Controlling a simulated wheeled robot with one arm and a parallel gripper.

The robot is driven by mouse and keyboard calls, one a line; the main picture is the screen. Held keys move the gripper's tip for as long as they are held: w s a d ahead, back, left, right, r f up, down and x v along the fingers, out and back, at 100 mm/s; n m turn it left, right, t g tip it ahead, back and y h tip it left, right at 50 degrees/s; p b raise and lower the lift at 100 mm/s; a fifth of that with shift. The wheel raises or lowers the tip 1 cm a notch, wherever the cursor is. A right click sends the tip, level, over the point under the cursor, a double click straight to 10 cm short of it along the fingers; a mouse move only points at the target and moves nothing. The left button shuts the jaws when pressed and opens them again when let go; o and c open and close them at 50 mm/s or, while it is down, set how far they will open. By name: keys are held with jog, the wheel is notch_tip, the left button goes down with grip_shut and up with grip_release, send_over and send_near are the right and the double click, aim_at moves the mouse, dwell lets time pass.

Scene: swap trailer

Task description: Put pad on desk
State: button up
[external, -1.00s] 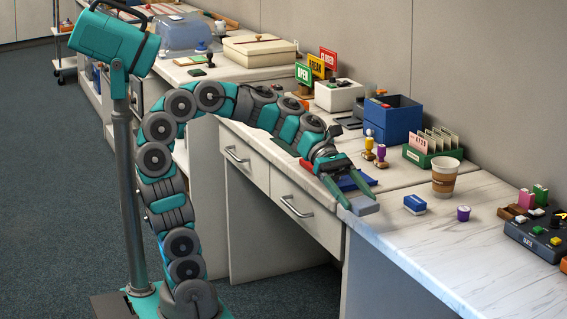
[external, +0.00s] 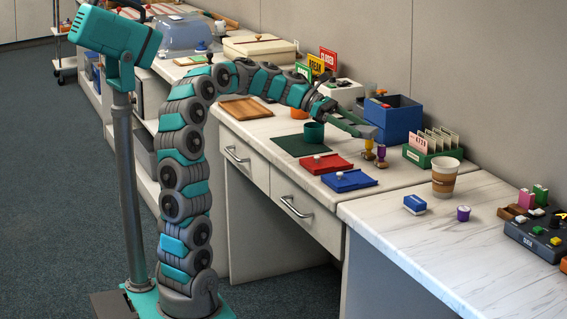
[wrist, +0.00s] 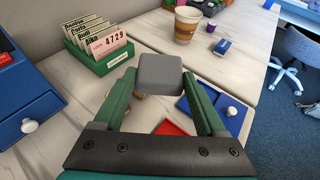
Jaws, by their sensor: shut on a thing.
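My gripper (external: 358,130) is shut on a small grey block (external: 369,132), which may be the pad. In the wrist view the grey block (wrist: 160,73) sits between the tips of my green fingers (wrist: 160,88). It is held above the white marbled desk (external: 415,242), close to the blue box and two small stamps in the external view. A flat red pad (external: 311,165) and a flat blue pad (external: 349,181) lie on the desk below and to the left of my gripper.
A blue drawer box (external: 393,118) and a green card holder (external: 430,158) stand at the back. Two stamps (external: 382,154) stand under my gripper. A paper cup (external: 444,178), a blue-and-white block (external: 414,204) and a purple pot (external: 463,213) stand to the right. The front right desktop is clear.

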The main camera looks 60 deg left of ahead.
jog(key=a+n+t+y, duration=0.2)
jog(key=a, duration=1.2)
jog(key=n+t+y+p, duration=0.1)
jog(key=n+t+y, duration=0.1)
jog(key=n+y, duration=0.2)
send_over(262, 128)
notch_tip(262, 128, down, 4)
jog(key=shift+f, duration=2.4)
jog(key=shift+f, duration=0.15)
jog(key=o, duration=1.3)
jog(key=shift+c, duration=0.2)
